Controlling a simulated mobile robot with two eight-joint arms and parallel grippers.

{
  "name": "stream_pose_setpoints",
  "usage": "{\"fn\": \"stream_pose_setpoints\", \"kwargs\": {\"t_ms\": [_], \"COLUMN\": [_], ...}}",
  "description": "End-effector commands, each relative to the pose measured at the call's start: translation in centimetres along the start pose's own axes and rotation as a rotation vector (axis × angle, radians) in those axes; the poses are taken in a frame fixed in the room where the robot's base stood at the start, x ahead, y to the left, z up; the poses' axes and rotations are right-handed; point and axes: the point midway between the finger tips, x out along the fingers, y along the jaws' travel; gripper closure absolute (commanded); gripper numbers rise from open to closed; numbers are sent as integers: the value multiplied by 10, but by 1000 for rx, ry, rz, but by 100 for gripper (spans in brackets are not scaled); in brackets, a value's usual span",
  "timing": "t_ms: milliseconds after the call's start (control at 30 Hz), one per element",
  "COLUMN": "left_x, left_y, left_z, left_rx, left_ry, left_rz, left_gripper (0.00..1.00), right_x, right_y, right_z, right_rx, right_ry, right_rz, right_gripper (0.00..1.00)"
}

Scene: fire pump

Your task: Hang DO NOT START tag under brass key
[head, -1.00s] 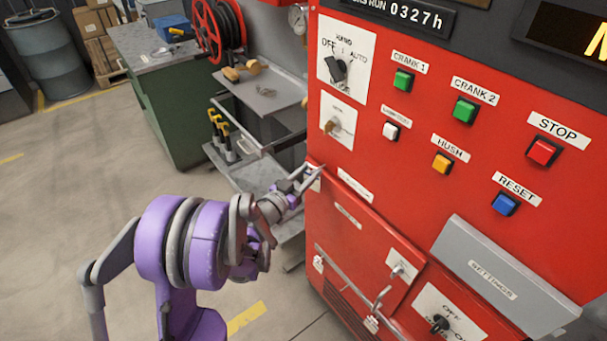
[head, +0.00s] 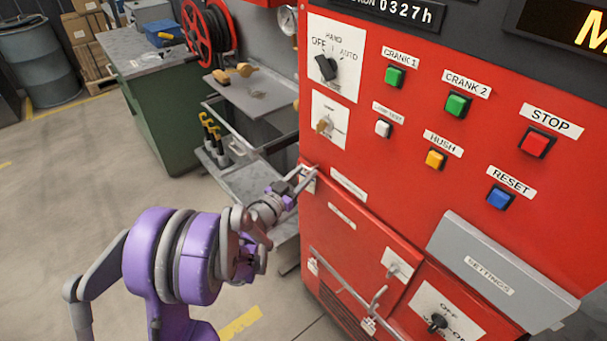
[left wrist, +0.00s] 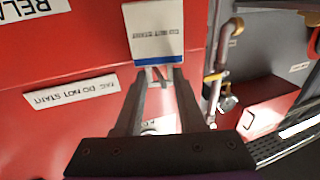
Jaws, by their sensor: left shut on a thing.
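The DO NOT START tag (left wrist: 154,28), white with a blue band, shows upside down at the top of the left wrist view, against the red panel. My left gripper (left wrist: 159,75) is shut on its blue-banded end. In the head view my left gripper (head: 305,174) is at the left edge of the red cabinet, with the tag (head: 309,181) small and partly hidden at its tips. The brass key (head: 323,125) sits in a white plate on the cabinet, above the gripper. I cannot tell whether the tag touches the panel. My right gripper is not in view.
A white label (head: 348,184) reading DO NOT START is beside the tag. A grey SETTINGS cover (head: 490,275) and a rail (head: 345,290) stick out lower down. Left of the cabinet stands a grey shelf cart (head: 255,95). Buttons are to the right of the key.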

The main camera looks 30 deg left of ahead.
Motion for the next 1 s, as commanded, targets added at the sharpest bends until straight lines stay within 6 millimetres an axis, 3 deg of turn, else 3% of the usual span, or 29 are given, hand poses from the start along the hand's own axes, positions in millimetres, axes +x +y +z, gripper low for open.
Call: {"fn": "stream_pose_setpoints", "kwargs": {"t_ms": [33, 200, 567, 667, 1000], "left_x": [0, 0, -4, -16, -83], "left_y": [0, 0, 0, 0, -1], "left_z": [0, 0, 0, 1, 2], "left_rx": [0, 0, 0, 0, 1], "left_ry": [0, 0, 0, -1, -1], "left_rz": [0, 0, -1, -1, -3], "left_gripper": [57, 27, 26, 26, 26], "right_x": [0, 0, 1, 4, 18], "right_y": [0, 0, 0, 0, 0], "right_z": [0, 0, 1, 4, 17], "right_rx": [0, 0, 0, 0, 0], "right_ry": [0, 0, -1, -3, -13], "right_rz": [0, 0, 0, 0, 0], "right_gripper": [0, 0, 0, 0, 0]}}
